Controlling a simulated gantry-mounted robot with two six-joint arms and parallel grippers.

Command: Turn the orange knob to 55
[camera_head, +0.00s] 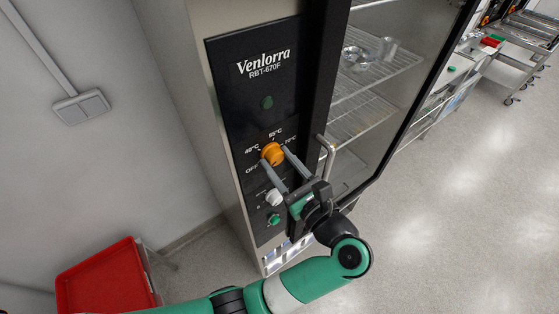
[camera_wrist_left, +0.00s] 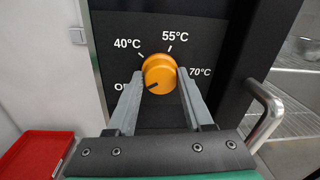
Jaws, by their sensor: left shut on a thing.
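The orange knob (camera_head: 272,153) is on the black control panel of the tall steel cabinet, with OFF, 40°C, 55°C and 70°C printed around it. In the left wrist view the knob (camera_wrist_left: 159,73) has a dark pointer mark at its lower left, toward OFF. My left gripper (camera_head: 278,168) is at the panel with one finger on each side of the knob, shut on it. It also shows in the left wrist view (camera_wrist_left: 160,88). The 55°C label (camera_wrist_left: 175,37) is above the knob, slightly right. My right gripper is not in view.
A white knob (camera_head: 273,197) and a green button (camera_head: 274,219) sit below on the panel. A metal door handle (camera_head: 327,155) stands out to the right, close to my gripper. A red tray (camera_head: 106,279) is at the lower left. The floor at right is clear.

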